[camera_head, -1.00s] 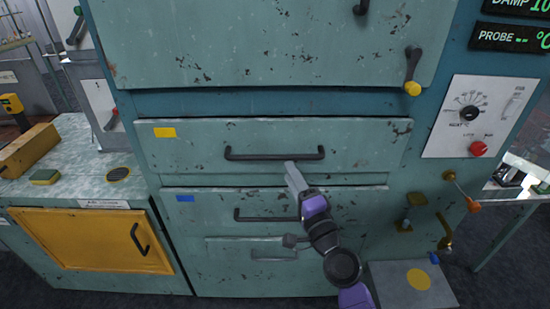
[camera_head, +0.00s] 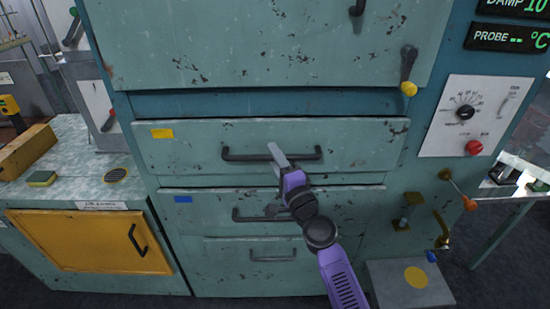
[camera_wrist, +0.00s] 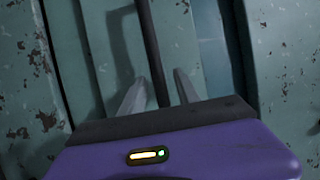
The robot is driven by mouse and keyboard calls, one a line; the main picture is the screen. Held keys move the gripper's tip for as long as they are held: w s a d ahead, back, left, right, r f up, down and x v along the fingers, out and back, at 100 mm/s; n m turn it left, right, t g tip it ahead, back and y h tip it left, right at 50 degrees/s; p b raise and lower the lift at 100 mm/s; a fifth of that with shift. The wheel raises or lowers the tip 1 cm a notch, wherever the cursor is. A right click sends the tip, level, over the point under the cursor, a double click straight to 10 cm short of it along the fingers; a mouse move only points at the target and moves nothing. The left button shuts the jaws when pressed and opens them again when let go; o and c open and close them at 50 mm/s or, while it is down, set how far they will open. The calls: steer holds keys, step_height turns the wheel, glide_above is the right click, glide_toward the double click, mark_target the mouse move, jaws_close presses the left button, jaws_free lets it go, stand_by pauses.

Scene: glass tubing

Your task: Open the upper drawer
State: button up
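The upper drawer (camera_head: 365,150) has a pale green, chipped front with a yellow label and looks shut. Its dark horizontal bar handle (camera_head: 240,157) runs across the middle of the front. My gripper (camera_head: 274,150) is at the handle, a little right of its left end, and covers part of it. In the wrist view the handle (camera_wrist: 149,40) passes between the two grey fingers of my gripper (camera_wrist: 158,88). The fingers are open, with gaps visible beside the bar. The fingers' exact contact with the drawer front cannot be told.
Below is a second drawer with a blue label (camera_head: 183,199) and its own handle (camera_head: 245,216). A crank with a yellow knob (camera_head: 408,88) sticks out at the upper right. Valve levers (camera_head: 460,190) are at the right. A yellow cabinet door (camera_head: 90,242) is at the lower left.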

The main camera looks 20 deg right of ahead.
jaws_close()
stand_by(1.3)
